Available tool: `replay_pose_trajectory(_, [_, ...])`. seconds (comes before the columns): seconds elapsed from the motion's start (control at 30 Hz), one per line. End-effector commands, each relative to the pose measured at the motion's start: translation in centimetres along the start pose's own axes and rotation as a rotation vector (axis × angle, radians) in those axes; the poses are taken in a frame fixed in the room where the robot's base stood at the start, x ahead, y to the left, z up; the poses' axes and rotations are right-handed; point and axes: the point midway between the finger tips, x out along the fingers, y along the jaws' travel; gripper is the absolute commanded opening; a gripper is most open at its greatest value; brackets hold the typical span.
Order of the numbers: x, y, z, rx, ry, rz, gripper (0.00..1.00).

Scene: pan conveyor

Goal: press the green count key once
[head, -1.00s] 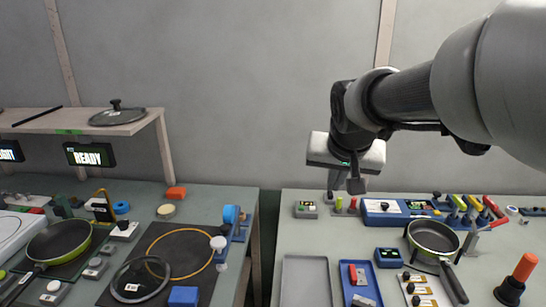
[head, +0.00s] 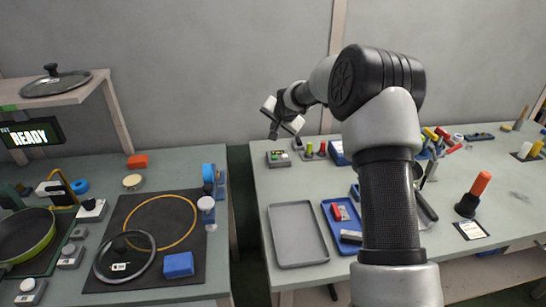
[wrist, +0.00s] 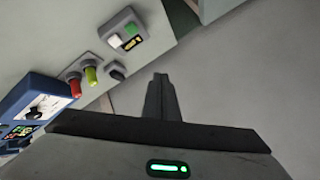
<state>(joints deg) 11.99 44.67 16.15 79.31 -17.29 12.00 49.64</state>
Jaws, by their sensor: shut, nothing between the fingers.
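A small grey box (head: 278,159) stands near the back left corner of the right-hand table. In the wrist view the green key (wrist: 131,28) shows on its top, beside a white key (wrist: 113,41) and a small dark display. My gripper (head: 272,133) is just above and behind this box in the head view, tilted, with its fingers together and empty. In the wrist view the fingertips (wrist: 160,76) point to the right of and below the box, apart from it. Nothing touches the green key.
Red and green knobs (wrist: 82,80) and a dark knob (wrist: 116,70) stand beside the box. A blue-framed device (wrist: 35,108) is farther along. A grey tray (head: 298,234) and a blue tray (head: 341,226) lie in front. A gap separates the two tables.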

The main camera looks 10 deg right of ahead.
Motion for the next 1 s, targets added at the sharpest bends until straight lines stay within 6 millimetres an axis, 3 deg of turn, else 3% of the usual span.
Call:
replay_pose_trajectory(0.53, [0.7, 0.5, 0.5, 0.0, -0.001, 0.002, 0.0])
replay_pose_trajectory(1.0, [5.0, 3.7, 3.7, 0.001, -0.002, 0.002, 0.0])
